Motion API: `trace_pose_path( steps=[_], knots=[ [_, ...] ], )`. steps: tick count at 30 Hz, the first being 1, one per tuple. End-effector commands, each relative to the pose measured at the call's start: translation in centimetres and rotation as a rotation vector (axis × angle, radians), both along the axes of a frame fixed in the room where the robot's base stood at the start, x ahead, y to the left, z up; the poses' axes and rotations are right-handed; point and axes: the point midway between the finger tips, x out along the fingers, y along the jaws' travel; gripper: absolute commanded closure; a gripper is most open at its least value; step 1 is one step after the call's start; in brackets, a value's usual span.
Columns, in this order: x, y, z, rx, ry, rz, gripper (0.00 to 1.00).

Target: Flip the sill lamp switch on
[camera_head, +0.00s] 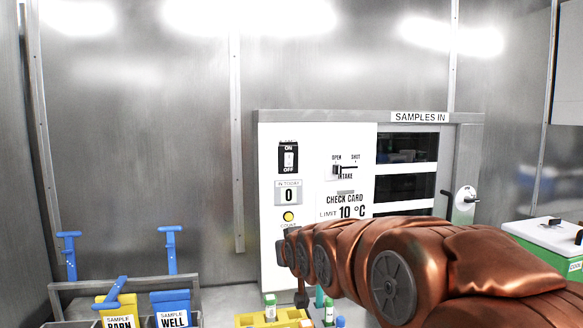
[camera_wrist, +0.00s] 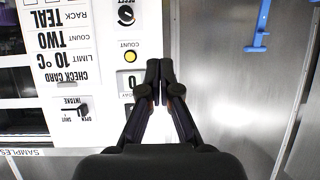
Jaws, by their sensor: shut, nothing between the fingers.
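The lamp switch (camera_head: 288,157) is a rocker in a black plate on the upper left of the white panel, with ON above and OFF below. Its small top label is too blurred to read, and I cannot tell which way it is set. My gripper (camera_wrist: 160,72) is shut and empty in the wrist view, which shows the panel upside down. Its fingertips are in front of the panel's edge, beside the yellow count button (camera_wrist: 130,57) and the 0 display (camera_wrist: 131,82). In the head view my arm hides the gripper.
An intake slider (camera_head: 345,168) is right of the switch. A dark shelved hatch (camera_head: 406,148) and a crank (camera_head: 464,199) are further right. Bare metal wall lies left of the panel.

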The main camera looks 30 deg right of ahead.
Motion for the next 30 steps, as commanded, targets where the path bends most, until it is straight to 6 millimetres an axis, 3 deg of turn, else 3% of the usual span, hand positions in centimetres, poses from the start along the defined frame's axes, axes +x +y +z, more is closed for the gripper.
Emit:
trace_pose_path(
  steps=[6, 12, 15, 21, 30],
  knots=[
    [4.4, -4.2, 6.2, -0.05, -0.288, -0.035, 1.0],
    [6.0, -7.1, 11.7, -0.1, -0.505, -0.056, 1.0],
    [6.3, -8.0, 13.4, -0.117, -0.574, -0.061, 1.0],
    [6.4, -8.6, 14.9, -0.132, -0.632, -0.064, 1.0],
    [6.4, -8.6, 15.0, -0.132, -0.635, -0.064, 1.0]
  ],
)
